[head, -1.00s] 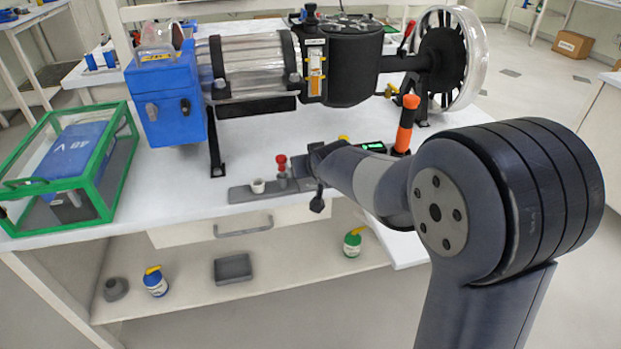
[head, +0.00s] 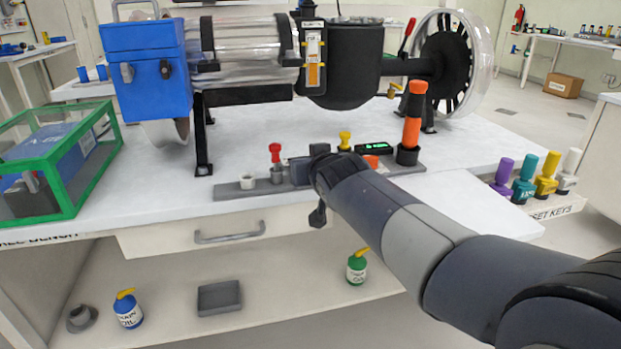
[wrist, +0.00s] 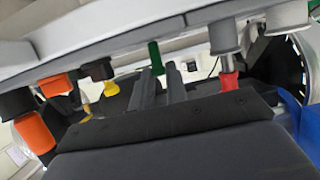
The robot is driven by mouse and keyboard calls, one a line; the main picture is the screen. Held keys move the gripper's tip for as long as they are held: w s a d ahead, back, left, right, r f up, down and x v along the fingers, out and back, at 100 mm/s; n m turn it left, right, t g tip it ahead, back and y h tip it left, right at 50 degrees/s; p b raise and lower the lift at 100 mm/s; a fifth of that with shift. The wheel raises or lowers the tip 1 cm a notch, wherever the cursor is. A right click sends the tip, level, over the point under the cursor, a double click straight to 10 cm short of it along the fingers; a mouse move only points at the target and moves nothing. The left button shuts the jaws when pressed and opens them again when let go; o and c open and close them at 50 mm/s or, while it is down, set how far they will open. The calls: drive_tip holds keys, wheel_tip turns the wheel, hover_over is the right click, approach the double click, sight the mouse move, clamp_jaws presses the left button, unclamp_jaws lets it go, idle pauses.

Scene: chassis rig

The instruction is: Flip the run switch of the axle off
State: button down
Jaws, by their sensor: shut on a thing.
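The axle rig stands on the bench, with a blue box (head: 150,75), a clear cylinder (head: 250,52), a black housing (head: 345,70) and a spoked wheel (head: 448,65). A red-tipped lever (head: 406,36) and a yellow lever (head: 396,90) show near the wheel. I cannot tell which part is the run switch. My gripper (head: 301,168) is low at the grey strip (head: 228,190) along the bench front. In the wrist view its fingers (wrist: 158,82) are shut on a green-handled piece (wrist: 155,57) at the strip.
A green-framed case (head: 60,165) is at left. Several colored keys (head: 523,180) stand at right.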

drive_tip(key=shift+f+b, duration=0.1)
drive_tip(key=shift+b, duration=0.5)
drive_tip(key=c, duration=1.4)
unclamp_jaws()
drive_tip(key=shift+s, duration=0.1)
drive_tip(key=p+v, duration=0.2)
drive_tip(key=v, duration=0.8)
drive_tip(key=shift+s, duration=0.4)
drive_tip(key=shift+w+f, duration=0.1)
